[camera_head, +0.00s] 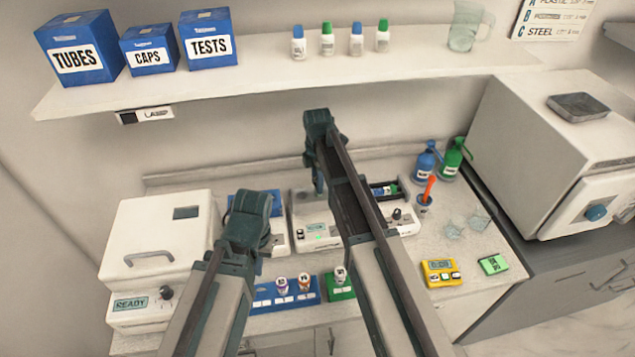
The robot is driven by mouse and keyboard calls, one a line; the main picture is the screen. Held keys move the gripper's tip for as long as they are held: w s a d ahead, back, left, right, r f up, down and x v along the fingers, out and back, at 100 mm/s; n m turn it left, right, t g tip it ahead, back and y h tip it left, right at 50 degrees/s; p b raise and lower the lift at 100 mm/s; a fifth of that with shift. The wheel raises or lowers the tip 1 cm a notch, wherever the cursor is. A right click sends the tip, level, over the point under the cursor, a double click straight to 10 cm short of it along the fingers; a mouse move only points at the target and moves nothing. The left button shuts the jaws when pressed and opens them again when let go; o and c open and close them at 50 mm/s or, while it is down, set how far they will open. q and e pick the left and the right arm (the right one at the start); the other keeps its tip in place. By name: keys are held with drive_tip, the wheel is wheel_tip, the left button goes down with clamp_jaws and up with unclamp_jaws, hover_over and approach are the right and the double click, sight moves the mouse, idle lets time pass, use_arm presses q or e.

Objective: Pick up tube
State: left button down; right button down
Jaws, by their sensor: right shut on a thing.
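Several capped tubes (282,284) stand in a blue rack (263,303) at the front of the bench. One more tube (340,275) stands in a green rack (341,294) beside it, partly covered by my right arm. My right gripper (318,188) points down over the white device in the middle of the bench. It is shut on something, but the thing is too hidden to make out. My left gripper (264,243) is low over the bench, behind the blue rack. Its fingers are mostly hidden, so I cannot tell if it is open.
A white machine (150,250) with a "READY" display stands at the left. White devices (315,225) fill the middle. A shelf (250,78) with labelled boxes hangs above.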

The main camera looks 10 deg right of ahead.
wheel_tip(320, 180, up, 6)
drive_tip(key=p, duration=0.5)
drive_tip(key=s, duration=1.8)
drive_tip(key=shift+f, duration=0.2)
